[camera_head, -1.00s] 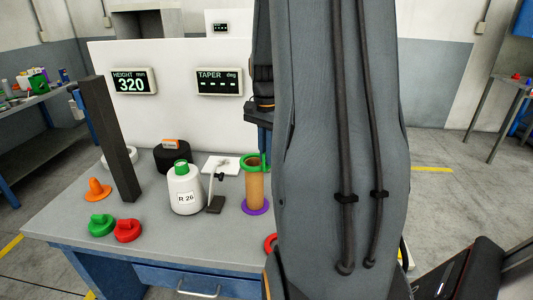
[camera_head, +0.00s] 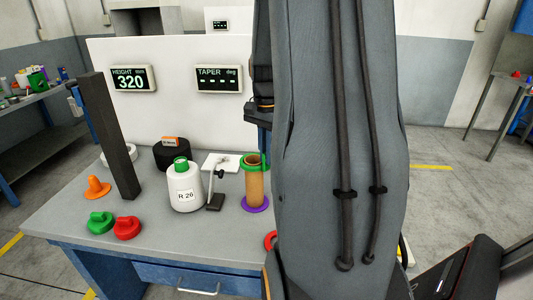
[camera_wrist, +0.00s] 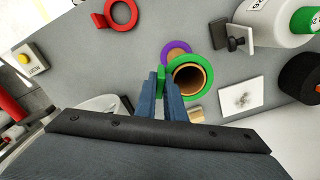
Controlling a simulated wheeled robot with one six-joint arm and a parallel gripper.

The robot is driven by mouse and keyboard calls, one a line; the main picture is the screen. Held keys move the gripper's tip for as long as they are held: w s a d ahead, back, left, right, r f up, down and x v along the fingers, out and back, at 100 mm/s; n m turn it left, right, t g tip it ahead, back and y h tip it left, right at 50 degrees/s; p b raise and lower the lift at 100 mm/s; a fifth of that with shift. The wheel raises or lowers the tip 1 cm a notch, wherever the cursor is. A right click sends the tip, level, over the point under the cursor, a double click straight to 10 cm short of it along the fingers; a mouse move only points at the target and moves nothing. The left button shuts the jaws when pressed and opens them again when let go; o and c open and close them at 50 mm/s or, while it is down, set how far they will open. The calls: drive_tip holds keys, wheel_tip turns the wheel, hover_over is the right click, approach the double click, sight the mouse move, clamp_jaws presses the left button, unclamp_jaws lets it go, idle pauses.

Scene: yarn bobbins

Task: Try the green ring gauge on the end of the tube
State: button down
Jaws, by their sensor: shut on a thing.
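The tan tube (camera_head: 254,188) stands upright on the grey table, its foot in a purple ring (camera_head: 255,204). The green ring gauge (camera_head: 243,164) is around the tube's upper end. In the wrist view the green ring gauge (camera_wrist: 190,56) encircles the open brown end of the tube (camera_wrist: 190,68). My gripper (camera_wrist: 161,78) is shut on the tab at the ring's side, beside the tube. In the head view my gripper (camera_head: 264,145) is mostly hidden behind my arm, with one blue finger showing near the ring.
An orange gauge (camera_head: 97,187), a green one (camera_head: 100,222) and a red one (camera_head: 127,228) lie at the left. A dark post (camera_head: 118,140), a white bottle (camera_head: 185,188) and a small stand (camera_head: 215,200) are left of the tube. A red ring (camera_wrist: 118,14) lies near.

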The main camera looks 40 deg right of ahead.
drive_tip(key=shift+f, duration=0.65)
idle(0.6)
drive_tip(key=shift+r, duration=0.3)
idle(0.9)
drive_tip(key=shift+r, duration=0.35)
drive_tip(key=shift+r+p, duration=2.55)
drive_tip(key=shift+r, duration=0.3)
